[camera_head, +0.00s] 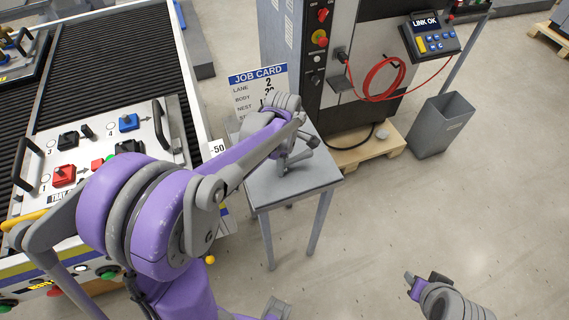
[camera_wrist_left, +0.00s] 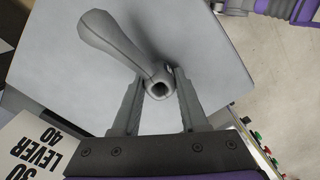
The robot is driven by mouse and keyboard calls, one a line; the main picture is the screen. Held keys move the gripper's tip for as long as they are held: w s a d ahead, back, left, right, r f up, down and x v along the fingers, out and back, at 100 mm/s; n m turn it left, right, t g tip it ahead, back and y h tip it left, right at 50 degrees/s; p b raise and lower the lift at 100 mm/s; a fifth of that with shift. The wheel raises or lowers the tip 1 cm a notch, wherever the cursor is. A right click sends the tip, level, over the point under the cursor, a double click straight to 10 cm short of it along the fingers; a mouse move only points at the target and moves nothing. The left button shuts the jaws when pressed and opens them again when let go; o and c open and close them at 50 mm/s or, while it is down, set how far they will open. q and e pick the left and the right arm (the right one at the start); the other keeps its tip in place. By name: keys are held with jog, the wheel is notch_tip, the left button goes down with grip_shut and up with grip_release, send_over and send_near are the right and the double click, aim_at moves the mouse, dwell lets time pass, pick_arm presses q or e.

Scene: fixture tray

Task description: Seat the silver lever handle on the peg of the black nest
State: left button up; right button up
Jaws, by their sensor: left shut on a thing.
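The silver lever handle (camera_wrist_left: 112,38) is in my left gripper (camera_wrist_left: 158,82); the fingers are shut on its hub, whose round hole faces the wrist camera. Its arm points away to the upper left over a grey tabletop. In the head view my left gripper (camera_head: 287,160) is above the small grey table, and my wrist partly hides the handle. Two black nests, one left (camera_head: 68,140) and one right (camera_head: 130,147), show on the fixture tray (camera_head: 98,136), far left of this gripper. Their pegs are too small to make out. My right gripper (camera_head: 413,284) is at the lower right, away from everything; its opening is unclear.
The tray also bears red (camera_head: 64,175) and blue (camera_head: 128,122) nests and upright black handles, on a roller conveyor (camera_head: 110,40). A machine cabinet and bin (camera_head: 441,125) stand beyond. Floor at right is clear.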

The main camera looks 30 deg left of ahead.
pick_arm(q)
grip_shut()
jog(key=shift+r, duration=0.1)
notch_tip(320, 180, up, 10)
jog(key=shift+p, duration=0.3)
pick_arm(e)
jog(key=shift+w+r, duration=0.15)
jog(key=shift+r, duration=0.3)
pick_arm(q)
notch_tip(320, 180, up, 3)
jog(key=shift+w+r+p, duration=0.1)
jog(key=shift+r+p, duration=0.1)
jog(key=shift+p, duration=0.75)
pick_arm(e)
jog(key=r, duration=0.1)
jog(key=w+r, duration=0.1)
jog(key=shift+r, duration=0.3)
